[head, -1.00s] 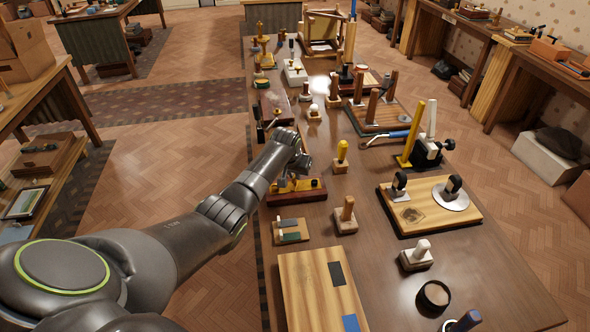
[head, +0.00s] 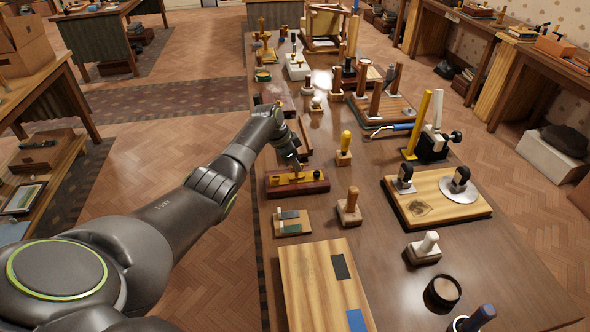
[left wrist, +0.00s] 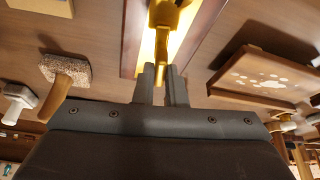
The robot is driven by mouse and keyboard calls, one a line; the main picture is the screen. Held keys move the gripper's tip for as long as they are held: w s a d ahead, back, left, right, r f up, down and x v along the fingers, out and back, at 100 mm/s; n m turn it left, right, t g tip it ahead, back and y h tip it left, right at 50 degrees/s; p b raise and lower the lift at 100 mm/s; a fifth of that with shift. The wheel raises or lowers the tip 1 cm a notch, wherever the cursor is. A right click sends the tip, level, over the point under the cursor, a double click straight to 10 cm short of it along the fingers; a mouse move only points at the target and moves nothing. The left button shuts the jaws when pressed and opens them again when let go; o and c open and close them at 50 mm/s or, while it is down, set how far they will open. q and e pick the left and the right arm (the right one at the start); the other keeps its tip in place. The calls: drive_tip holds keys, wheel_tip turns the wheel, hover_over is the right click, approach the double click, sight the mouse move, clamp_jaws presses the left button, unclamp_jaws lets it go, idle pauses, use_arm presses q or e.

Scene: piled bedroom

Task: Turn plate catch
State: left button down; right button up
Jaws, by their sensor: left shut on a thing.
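A brass-yellow catch (left wrist: 168,25) stands on a brass plate on a dark red wooden base (left wrist: 133,38). In the head view the base (head: 313,190) lies at the left edge of the long table, with the brass plate (head: 287,179) on top. My left gripper (head: 294,163) reaches down to the plate from behind and above. In the left wrist view my left gripper (left wrist: 163,82) is shut on the catch's narrow stem between its two fingertips. In the head view the fingertips partly hide the catch. My right gripper is in neither view.
A small board with two dark plates (head: 292,223) lies just in front of the base. A stamp with a wooden handle (head: 349,207) and a yellow-knobbed stamp (head: 344,148) stand to the right. Several blocks crowd the far end.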

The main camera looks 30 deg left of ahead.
use_arm(q)
drive_tip(key=shift+a+m+g+b, duration=0.1)
drive_tip(key=shift+m+g+b, duration=0.2)
drive_tip(key=shift+m+b, duration=0.75)
drive_tip(key=c, duration=1.5)
unclamp_jaws()
drive_tip(key=v, duration=0.5)
drive_tip(key=b+v, duration=0.1)
drive_tip(key=v, duration=1.1)
drive_tip(key=shift+w+a+r+b, duration=0.15)
drive_tip(key=shift+a+b, duration=0.15)
drive_tip(key=shift+a, duration=0.05)
